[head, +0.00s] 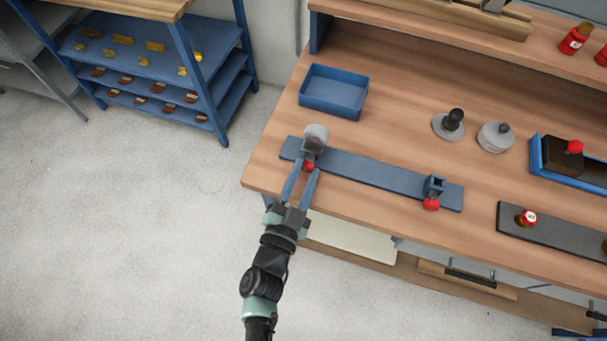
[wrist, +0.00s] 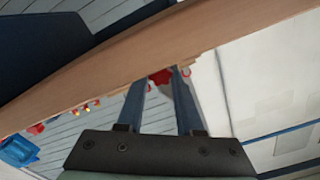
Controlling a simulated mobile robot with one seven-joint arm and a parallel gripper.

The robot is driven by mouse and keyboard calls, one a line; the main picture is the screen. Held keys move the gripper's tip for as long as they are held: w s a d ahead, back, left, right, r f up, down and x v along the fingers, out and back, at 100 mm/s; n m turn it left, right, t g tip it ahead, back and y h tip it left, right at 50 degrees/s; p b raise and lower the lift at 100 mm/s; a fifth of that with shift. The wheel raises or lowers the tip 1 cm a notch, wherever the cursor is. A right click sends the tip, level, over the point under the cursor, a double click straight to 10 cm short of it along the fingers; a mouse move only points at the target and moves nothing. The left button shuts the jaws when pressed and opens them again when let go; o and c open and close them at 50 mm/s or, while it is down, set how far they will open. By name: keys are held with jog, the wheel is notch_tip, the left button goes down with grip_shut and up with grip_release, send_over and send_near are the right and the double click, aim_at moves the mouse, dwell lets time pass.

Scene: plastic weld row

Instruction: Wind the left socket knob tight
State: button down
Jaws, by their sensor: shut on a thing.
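The left socket knob (head: 308,166) is red and sits on the front of the left socket (head: 312,148), at the left end of a blue bar on the bench. A pale round piece (head: 317,132) stands in or on that socket; its seating cannot be told. My gripper (head: 307,170) reaches in from the front, its two blue fingers shut on the left knob. In the wrist view the red knob (wrist: 161,76) shows between the fingertips (wrist: 161,74), partly hidden. The right socket (head: 433,186) has its own red knob (head: 431,204) and looks empty.
An empty blue tray (head: 333,92) stands behind the bar (head: 370,172). A black-knobbed disc (head: 449,124), a pale round piece (head: 495,137) and a blue tray with a dark block (head: 563,155) lie to the right. A dark plate (head: 560,235) is at front right.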

jog(key=shift+f+m, duration=0.1)
jog(key=shift+m, duration=0.5)
jog(key=c, duration=0.5)
grip_release()
jog(key=shift+c, duration=0.2)
